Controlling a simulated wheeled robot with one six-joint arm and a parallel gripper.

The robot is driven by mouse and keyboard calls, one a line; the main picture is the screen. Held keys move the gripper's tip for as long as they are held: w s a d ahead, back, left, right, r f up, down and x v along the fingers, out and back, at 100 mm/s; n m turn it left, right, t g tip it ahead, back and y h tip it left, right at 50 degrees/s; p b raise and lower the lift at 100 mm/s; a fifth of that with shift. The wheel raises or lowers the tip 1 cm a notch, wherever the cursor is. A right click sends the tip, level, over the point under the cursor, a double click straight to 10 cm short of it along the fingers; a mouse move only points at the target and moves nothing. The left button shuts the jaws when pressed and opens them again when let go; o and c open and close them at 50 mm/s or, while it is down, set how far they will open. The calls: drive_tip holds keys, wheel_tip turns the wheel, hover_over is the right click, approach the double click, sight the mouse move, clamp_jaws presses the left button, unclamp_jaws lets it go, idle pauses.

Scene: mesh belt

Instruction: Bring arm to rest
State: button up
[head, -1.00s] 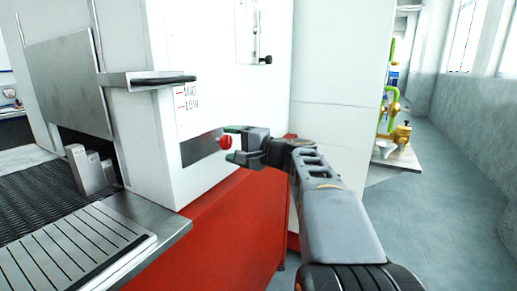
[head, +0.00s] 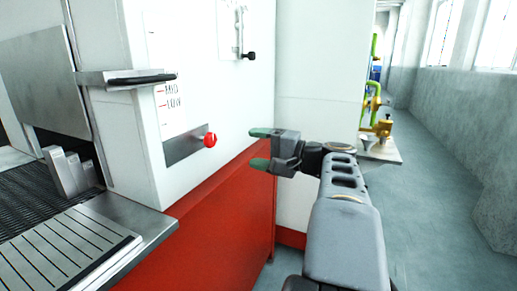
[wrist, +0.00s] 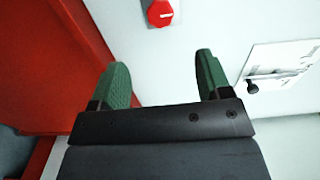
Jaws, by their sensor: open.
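My gripper (head: 261,147) is open and empty in the head view, with green fingertips pointing left toward the white machine (head: 215,60). It stands to the right of the red knob (head: 210,140) and apart from it. In the wrist view my gripper (wrist: 162,85) shows two spread green fingers with nothing between them. The red knob (wrist: 160,13) is beyond the fingers at the top of that view. My arm extends from the bottom right of the head view.
A slotted metal plate (head: 60,255) and a dark mesh belt (head: 25,190) lie at the left. A red lower panel (head: 215,230) is below the gripper. A black-knobbed lever (head: 249,55) is above. Yellow-green equipment (head: 375,115) stands behind at right. The floor (head: 430,210) at right is clear.

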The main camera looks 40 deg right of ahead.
idle(0.3)
drive_tip(key=a+f+n+g+h+p, duration=0.1)
drive_tip(key=a+f+n+g+p, duration=0.2)
drive_tip(key=a+g+p, duration=0.7)
drive_tip(key=s+a+n+g+h+p, duration=0.2)
drive_tip(key=s+a+n+h+p, duration=0.4)
drive_tip(key=p, duration=0.8)
drive_tip(key=s+n+h, duration=0.2)
drive_tip(key=s+n, duration=0.1)
drive_tip(key=shift+f, duration=0.35)
